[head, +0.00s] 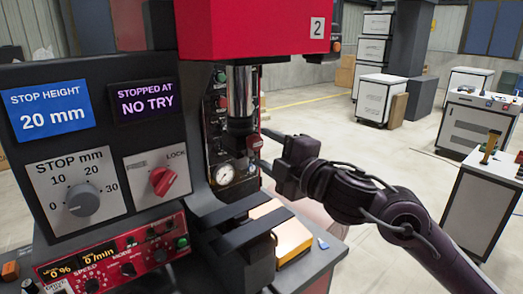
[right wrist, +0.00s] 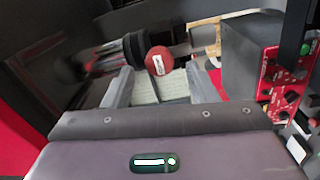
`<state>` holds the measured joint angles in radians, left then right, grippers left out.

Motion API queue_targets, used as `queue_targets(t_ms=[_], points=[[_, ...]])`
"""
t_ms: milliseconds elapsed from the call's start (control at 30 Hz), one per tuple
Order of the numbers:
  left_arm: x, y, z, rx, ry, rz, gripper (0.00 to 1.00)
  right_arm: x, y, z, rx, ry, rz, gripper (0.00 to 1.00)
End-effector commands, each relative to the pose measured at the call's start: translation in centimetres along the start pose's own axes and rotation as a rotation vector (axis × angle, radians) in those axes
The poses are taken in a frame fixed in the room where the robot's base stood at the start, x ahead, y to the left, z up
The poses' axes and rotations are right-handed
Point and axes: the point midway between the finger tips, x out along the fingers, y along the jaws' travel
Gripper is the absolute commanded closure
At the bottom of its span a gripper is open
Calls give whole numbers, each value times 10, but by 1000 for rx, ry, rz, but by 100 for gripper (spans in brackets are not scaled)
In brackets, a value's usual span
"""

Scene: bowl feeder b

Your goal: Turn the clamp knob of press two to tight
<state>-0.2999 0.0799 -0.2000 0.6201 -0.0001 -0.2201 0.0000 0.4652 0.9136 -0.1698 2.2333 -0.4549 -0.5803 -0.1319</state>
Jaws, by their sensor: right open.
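Press two is the red-headed machine (head: 250,28) with a "2" plate, in the middle of the head view. Its clamp knob (head: 255,141), small and red, sits on the dark side of the ram's lower end (head: 241,125). In the right wrist view the red knob (right wrist: 158,60), with a white mark on its face, shows just beyond and between the fingertips. My right gripper (head: 281,165) is open, just right of the knob and a little below it. I cannot tell whether it touches the knob. The mark is too small to read. My left gripper is not in view.
The control panel (head: 94,130) at left reads "STOP HEIGHT 20 mm" and "STOPPED AT NO TRY". It carries a grey dial (head: 83,203) and a red lock knob (head: 162,181). An orange-sided block (head: 292,240) lies below the gripper. White cabinets (head: 380,99) stand far right.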

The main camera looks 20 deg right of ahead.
Motion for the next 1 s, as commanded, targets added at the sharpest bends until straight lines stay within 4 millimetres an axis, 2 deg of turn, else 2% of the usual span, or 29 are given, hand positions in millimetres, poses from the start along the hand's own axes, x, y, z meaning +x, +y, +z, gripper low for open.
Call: queue_targets(t_ms=[133, 333, 900, 1000], points=[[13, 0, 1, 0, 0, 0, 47, -27, -5, 1, -7, -2, -3, 48], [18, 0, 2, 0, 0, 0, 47, -44, -2, 1, -1, -2, -1, 48], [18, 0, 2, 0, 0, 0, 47, -49, -1, 0, 3, -1, 0, 48], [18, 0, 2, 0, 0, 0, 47, -48, -11, 3, 40, -18, -9, 48]])
